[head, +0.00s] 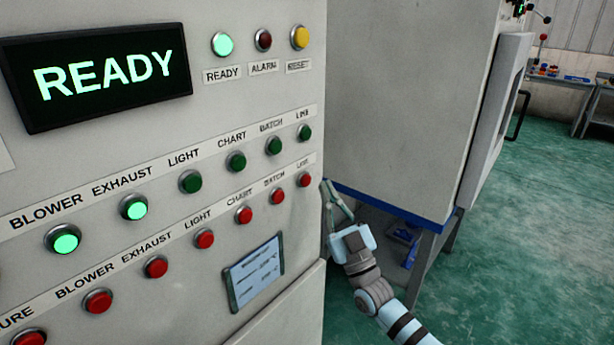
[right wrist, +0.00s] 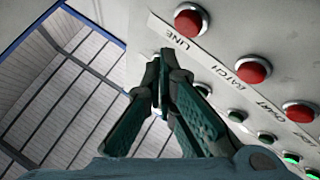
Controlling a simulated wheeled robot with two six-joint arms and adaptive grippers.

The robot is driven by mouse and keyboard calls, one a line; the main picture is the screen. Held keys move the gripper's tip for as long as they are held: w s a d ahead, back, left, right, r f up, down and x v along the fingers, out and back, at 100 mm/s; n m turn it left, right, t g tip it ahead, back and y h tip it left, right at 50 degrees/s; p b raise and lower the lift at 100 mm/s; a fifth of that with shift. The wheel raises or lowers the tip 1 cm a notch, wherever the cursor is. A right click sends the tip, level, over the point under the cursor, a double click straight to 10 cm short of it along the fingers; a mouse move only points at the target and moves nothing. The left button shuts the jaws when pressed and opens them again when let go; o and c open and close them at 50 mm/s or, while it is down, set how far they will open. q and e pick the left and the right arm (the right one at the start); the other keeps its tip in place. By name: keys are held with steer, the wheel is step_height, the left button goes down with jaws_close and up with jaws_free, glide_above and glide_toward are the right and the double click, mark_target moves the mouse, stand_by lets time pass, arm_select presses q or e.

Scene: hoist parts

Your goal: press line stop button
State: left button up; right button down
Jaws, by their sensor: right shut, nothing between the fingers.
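The line stop button is the red button (head: 304,180) under the LINE label, at the right end of the lower row on the grey control panel (head: 205,120). In the right wrist view it is the red button (right wrist: 190,22) beside the LINE label, up and right of my fingertips. My right gripper (head: 333,190) is shut and empty, just right of the panel's edge in the head view. Its fingertips (right wrist: 165,57) also show in the right wrist view, close to the LINE label. I see no clear contact with the button. My left gripper is not in view.
The red batch button (head: 277,196) sits close to the line stop button. A row with the green line button (head: 304,132) runs above. The display (head: 105,75) reads READY. A grey cabinet (head: 400,90) with a blue lower edge stands right, beside my right arm.

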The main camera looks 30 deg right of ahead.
steer(key=s+p, duration=0.1)
steer(key=s+d+p, duration=0.1)
steer(key=s, duration=0.1)
steer(key=shift+r, duration=0.1)
stand_by(0.6)
